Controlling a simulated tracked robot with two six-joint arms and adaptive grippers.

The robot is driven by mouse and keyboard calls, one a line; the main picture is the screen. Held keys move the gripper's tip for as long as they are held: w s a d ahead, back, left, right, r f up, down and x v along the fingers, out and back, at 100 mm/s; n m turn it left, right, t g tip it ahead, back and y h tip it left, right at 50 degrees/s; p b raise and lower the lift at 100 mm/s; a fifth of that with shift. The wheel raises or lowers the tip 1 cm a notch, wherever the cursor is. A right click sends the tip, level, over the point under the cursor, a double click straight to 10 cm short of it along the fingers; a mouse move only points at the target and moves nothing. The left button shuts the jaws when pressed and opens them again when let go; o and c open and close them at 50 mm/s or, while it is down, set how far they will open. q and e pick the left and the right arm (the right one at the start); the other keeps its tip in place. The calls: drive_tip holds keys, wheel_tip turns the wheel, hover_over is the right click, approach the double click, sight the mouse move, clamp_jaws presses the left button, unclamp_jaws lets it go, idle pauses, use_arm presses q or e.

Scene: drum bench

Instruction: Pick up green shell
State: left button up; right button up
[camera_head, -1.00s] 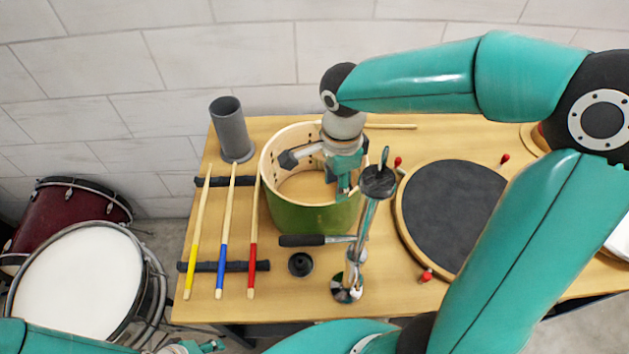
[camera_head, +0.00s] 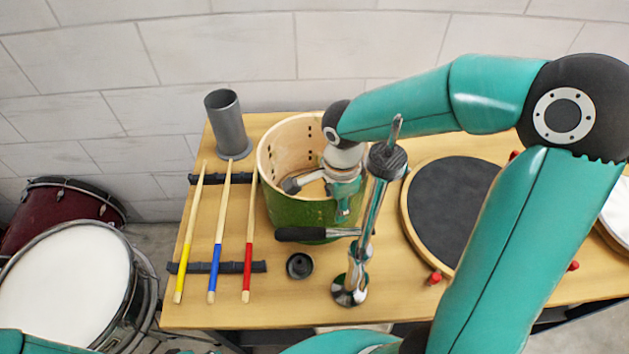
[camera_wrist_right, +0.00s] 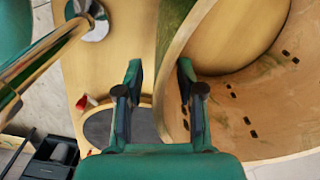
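The green shell (camera_head: 290,211) is a round open drum shell with a pale wooden inside, standing on the bench. In the right wrist view its wooden inner wall (camera_wrist_right: 215,120) fills the right side. My right gripper (camera_head: 343,200) is at the shell's near right rim. In the wrist view the right gripper (camera_wrist_right: 160,80) has its fingers apart, with the rim passing between them and a gap visible. One finger is inside the shell and one outside. Whether either finger touches the wall is unclear. Only a sliver of my left arm shows at the bottom left; its fingers cannot be made out.
A chrome stand (camera_head: 362,230) with a black handle (camera_head: 303,234) stands close in front of the shell. Drumsticks (camera_head: 221,235) lie on black rests to the left. A grey tube (camera_head: 228,125), small black cup (camera_head: 299,265) and dark round pad (camera_head: 455,210) are also on the bench.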

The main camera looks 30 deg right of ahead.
clamp_jaws()
drive_tip(key=shift+r, duration=0.25)
idle(0.4)
